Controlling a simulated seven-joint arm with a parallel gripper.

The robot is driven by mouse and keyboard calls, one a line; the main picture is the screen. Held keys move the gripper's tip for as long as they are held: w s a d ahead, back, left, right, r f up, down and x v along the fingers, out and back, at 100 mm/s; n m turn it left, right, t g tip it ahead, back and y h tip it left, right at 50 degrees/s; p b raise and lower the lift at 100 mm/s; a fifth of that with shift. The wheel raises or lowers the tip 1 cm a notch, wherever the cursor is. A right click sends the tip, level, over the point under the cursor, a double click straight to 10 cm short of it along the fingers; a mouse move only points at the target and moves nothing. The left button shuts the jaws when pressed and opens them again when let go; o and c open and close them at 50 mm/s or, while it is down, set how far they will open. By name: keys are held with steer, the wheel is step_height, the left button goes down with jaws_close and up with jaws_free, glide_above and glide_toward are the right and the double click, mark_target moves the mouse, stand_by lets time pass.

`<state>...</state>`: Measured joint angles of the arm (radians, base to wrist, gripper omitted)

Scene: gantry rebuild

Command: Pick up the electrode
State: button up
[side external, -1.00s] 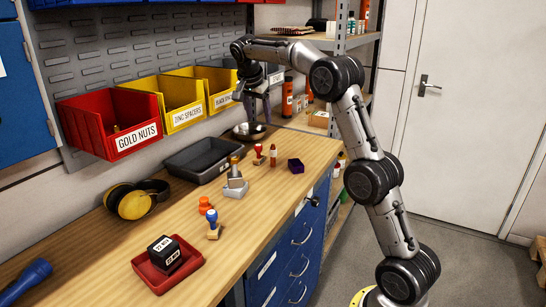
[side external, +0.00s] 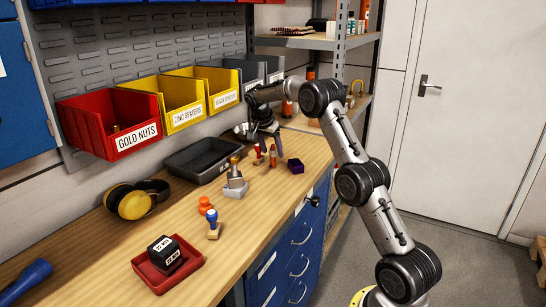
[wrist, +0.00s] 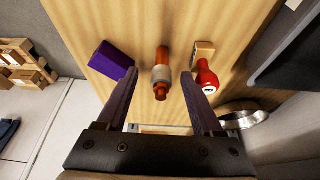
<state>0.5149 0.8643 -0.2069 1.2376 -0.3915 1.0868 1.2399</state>
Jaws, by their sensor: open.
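The electrode appears to be the small copper-orange cylinder with a pale grey band (wrist: 161,74), upright on the wooden bench. It also shows in the side view (side external: 273,157), just below my fingers. My gripper (wrist: 161,88) is open and empty. In the wrist view the electrode lies between its two fingertips, with a gap on each side. In the side view my gripper (side external: 266,144) is low over the bench, its fingers partly overlapping the electrode's top. I cannot tell whether the fingertips are level with it.
A red-handled stamp (wrist: 206,76) stands close beside my right finger in the wrist view, and a purple block (wrist: 110,61) is near the left finger. A metal bowl (wrist: 242,116) is further right.

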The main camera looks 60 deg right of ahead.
mark_target(275, 156)
steer(key=x, duration=0.5)
steer(key=shift+w+d+r, duration=0.1)
steer(key=shift+d+r, duration=0.1)
steer(key=shift+d, duration=0.15)
jaws_close()
steer(key=shift+r, duration=0.1)
